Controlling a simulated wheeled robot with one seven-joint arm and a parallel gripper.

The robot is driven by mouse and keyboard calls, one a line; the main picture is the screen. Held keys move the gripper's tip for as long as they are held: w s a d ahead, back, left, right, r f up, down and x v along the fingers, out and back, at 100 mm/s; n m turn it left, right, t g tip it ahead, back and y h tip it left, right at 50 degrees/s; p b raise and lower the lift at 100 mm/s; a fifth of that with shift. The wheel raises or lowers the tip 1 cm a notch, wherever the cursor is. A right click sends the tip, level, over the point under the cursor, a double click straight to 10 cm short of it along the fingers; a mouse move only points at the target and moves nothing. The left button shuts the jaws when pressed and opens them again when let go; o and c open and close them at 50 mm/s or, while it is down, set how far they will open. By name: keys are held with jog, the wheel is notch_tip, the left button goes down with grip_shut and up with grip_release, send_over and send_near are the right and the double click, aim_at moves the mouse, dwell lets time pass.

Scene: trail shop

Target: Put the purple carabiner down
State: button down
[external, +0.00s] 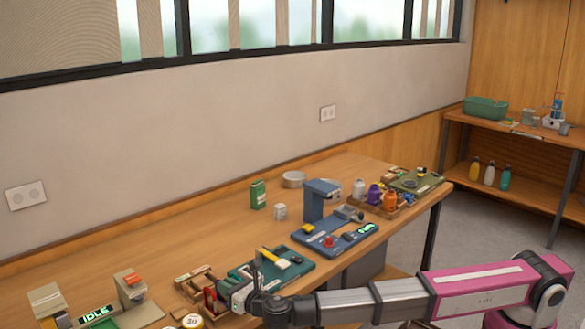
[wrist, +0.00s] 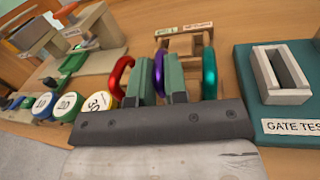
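The purple carabiner (wrist: 159,72) is between the two green fingers of my gripper (wrist: 160,88) in the wrist view, and the fingers appear closed on its sides. A wooden rack (wrist: 185,46) with two small labels lies beyond. In the external view my gripper (external: 238,296) is low at the table's front edge, beside the wooden rack (external: 196,283). The purple carabiner cannot be made out there. Whether it touches a support is hidden.
A teal gate-test board (wrist: 243,82) with a pale block (wrist: 280,75) is close on the right. Several numbered round reels (wrist: 98,101) and a beige stand (wrist: 98,28) are left. A blue machine (external: 318,203) stands farther right on the table (external: 215,235).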

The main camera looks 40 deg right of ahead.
notch_tip(320, 180, up, 10)
jog(key=shift+r, duration=0.1)
jog(key=w+d+r, duration=0.1)
jog(key=w+d, duration=0.7)
jog(key=d, duration=0.5)
jog(key=w+d, duration=0.7)
jog(key=d, duration=0.6)
jog(key=w+d+r, duration=0.1)
jog(key=w+d, duration=0.7)
jog(key=d, duration=0.5)
jog(key=w+d+r+m+h, duration=0.1)
jog(key=d+r, duration=0.1)
jog(key=d, duration=1)
jog(key=w+d+r+m+h, duration=0.1)
jog(key=d+h, duration=0.1)
jog(key=d, duration=1.1)
jog(key=s+d+f, duration=0.3)
jog(key=d+f, duration=0.1)
jog(key=f, duration=0.3)
jog(key=shift+s+f, duration=0.35)
jog(key=shift+f, duration=0.05)
jog(key=shift+r, duration=0.1)
